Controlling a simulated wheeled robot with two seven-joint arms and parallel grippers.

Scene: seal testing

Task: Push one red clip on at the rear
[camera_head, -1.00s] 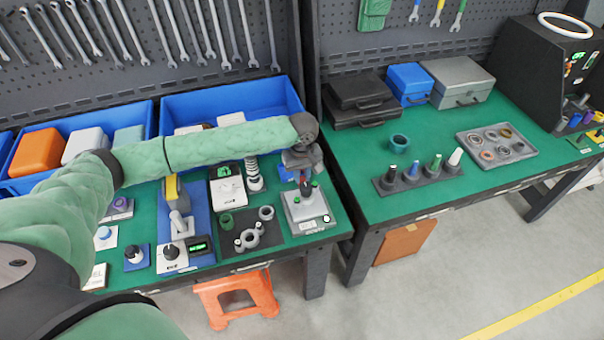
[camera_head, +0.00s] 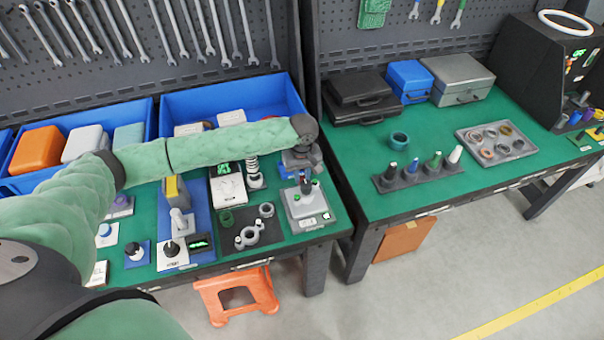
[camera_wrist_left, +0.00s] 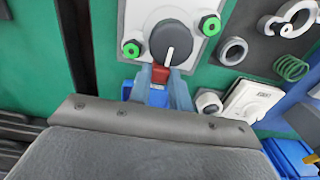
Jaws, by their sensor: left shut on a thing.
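A grey-white square fixture (camera_head: 308,207) stands near the right end of the left bench, with a dark round part (camera_head: 306,188) upright on it. In the left wrist view, the dark round part (camera_wrist_left: 172,42) has a white line on top, between two hex pieces with green centres (camera_wrist_left: 131,49). My left gripper (camera_head: 303,172) is behind the dark part. In the left wrist view its fingers (camera_wrist_left: 160,84) are shut on a red clip (camera_wrist_left: 161,74), which is against the near side of the dark part. I cannot tell how far it is seated. My right gripper is not in view.
Grey rings (camera_head: 266,210) and a green coil (camera_head: 227,219) lie on a dark mat left of the fixture. A blue bin (camera_head: 292,98) stands behind. A gap separates this bench from the right bench (camera_head: 420,205).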

